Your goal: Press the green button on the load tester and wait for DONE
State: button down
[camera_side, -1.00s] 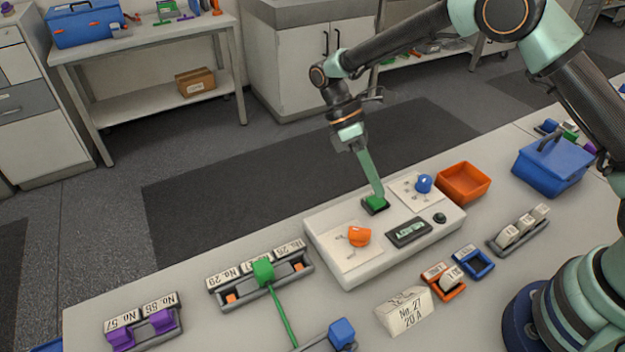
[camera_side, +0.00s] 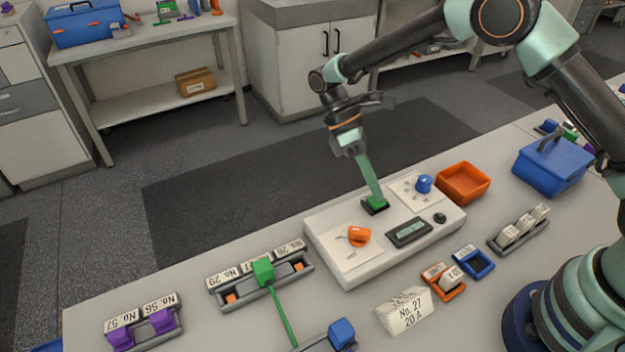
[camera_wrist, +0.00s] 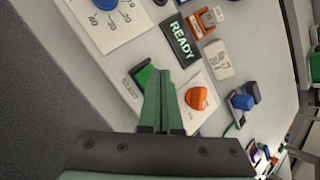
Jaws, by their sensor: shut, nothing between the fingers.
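The load tester (camera_side: 350,276) is a white box on the bench with a blue knob (camera_side: 424,184), an orange knob (camera_side: 359,236) and a small display (camera_side: 409,233). In the wrist view the display (camera_wrist: 181,40) reads READY. The green button (camera_side: 375,204) sits in a dark frame at the tester's back edge. In the wrist view the button (camera_wrist: 143,76) is partly hidden by my fingers, beside a START label. My gripper (camera_side: 375,196) is shut and empty, pointing down with its tips at the button. I cannot tell whether the button is pressed in.
An orange bin (camera_side: 463,183) stands behind the tester's right end. A blue toolbox (camera_side: 553,165) is further right. A No. 27 sign (camera_side: 404,312) stands in front.

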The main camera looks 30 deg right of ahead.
aim_at(372, 198)
jog(key=shift+f, duration=0.5)
dwell(0.6)
dwell(0.3)
jog(key=shift+r, duration=0.95)
jog(key=shift+r, duration=0.1)
jog(key=shift+r, duration=2.4)
